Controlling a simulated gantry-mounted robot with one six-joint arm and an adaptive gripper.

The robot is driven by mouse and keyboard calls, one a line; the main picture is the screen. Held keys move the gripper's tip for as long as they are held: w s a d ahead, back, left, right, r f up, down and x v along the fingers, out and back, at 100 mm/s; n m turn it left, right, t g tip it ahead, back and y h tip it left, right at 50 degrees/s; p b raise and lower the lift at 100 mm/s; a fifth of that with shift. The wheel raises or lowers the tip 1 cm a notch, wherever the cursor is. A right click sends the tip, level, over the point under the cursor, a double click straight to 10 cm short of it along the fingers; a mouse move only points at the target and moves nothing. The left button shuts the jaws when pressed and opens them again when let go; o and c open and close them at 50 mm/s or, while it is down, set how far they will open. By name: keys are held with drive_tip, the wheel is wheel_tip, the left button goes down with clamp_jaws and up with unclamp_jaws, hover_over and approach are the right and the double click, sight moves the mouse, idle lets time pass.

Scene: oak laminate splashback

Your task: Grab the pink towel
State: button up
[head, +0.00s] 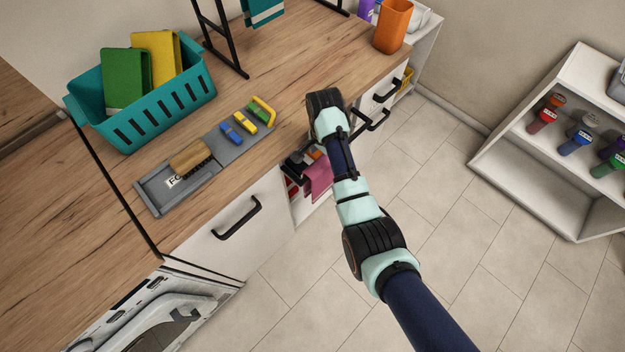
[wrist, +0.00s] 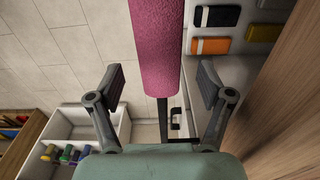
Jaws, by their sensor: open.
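The pink towel (head: 318,178) hangs at the front of the counter, below the edge of the wooden top. My arm and gripper hide part of it in the head view. In the wrist view the towel (wrist: 156,42) is a long pink strip running down from the top edge, wrapped along a dark bar. My gripper (wrist: 162,84) is open, with one finger on each side of the line of the towel. No finger is seen touching it. In the head view my gripper (head: 303,160) is just beside the towel at the counter front.
A teal basket (head: 183,103) with green and yellow items and a grey tray (head: 165,205) stand on the counter. An orange cup (head: 393,28) is at the far end. Black drawer handles (head: 237,220) stick out. A white shelf (head: 560,140) stands right; the tiled floor between is clear.

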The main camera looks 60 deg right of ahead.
sight(321, 178)
drive_tip(key=shift+w+a+f+y, duration=0.25)
drive_tip(key=shift+a+f+y, duration=0.1)
drive_tip(key=shift+a, duration=0.15)
wheel_tip(321, 178, down, 8)
drive_tip(key=b, duration=0.3)
drive_tip(key=shift+s+r, duration=0.1)
drive_tip(key=shift+r, duration=0.15)
drive_tip(key=shift+c, duration=0.3)
drive_tip(key=c, duration=1.3)
drive_tip(key=shift+o, duration=0.2)
drive_tip(key=shift+r, duration=0.15)
